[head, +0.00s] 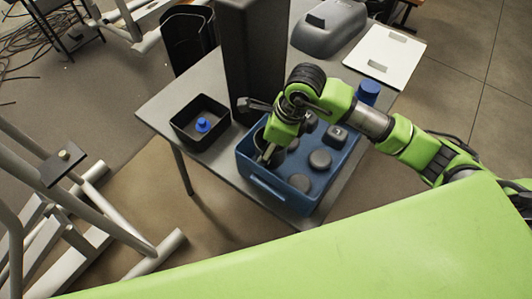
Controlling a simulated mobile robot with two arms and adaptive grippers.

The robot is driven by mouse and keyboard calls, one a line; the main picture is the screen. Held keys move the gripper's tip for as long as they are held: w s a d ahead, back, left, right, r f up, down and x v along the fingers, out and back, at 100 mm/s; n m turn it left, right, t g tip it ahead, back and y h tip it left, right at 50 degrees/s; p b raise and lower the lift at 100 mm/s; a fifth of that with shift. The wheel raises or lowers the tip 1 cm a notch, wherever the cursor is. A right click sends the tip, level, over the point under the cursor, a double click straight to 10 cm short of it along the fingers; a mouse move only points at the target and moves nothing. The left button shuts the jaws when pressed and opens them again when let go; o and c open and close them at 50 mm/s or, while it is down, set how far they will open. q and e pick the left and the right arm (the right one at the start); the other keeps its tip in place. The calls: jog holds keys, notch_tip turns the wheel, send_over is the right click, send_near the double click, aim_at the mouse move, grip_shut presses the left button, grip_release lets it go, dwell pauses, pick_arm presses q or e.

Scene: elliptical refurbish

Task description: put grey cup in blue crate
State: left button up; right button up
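The blue crate (268,191) stands on the grey table, with several dark grey rounded things in it. My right gripper (266,156) reaches down into the crate's left part from above. A dark grey cup-like thing (258,138) is right beside its fingers, inside the crate's left side and partly hidden by the gripper. I cannot tell whether the fingers touch or grip it, or whether it is the grey cup. My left gripper is not in view.
A black tray (187,138) with a blue piece (203,125) stands left of the crate. A dark column (252,55) rises behind. A blue cylinder (368,92), a white board (386,57) and a grey case (328,28) are further back. The table's left corner is free.

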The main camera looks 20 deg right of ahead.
jog(key=shift+f, duration=1.8)
jog(key=shift+f, duration=0.15)
jog(key=o, duration=1.5)
jog(key=shift+c, duration=0.2)
jog(key=shift+r+p, duration=0.3)
jog(key=b+v, duration=0.1)
jog(key=v, duration=1.1)
jog(key=shift+f, duration=0.1)
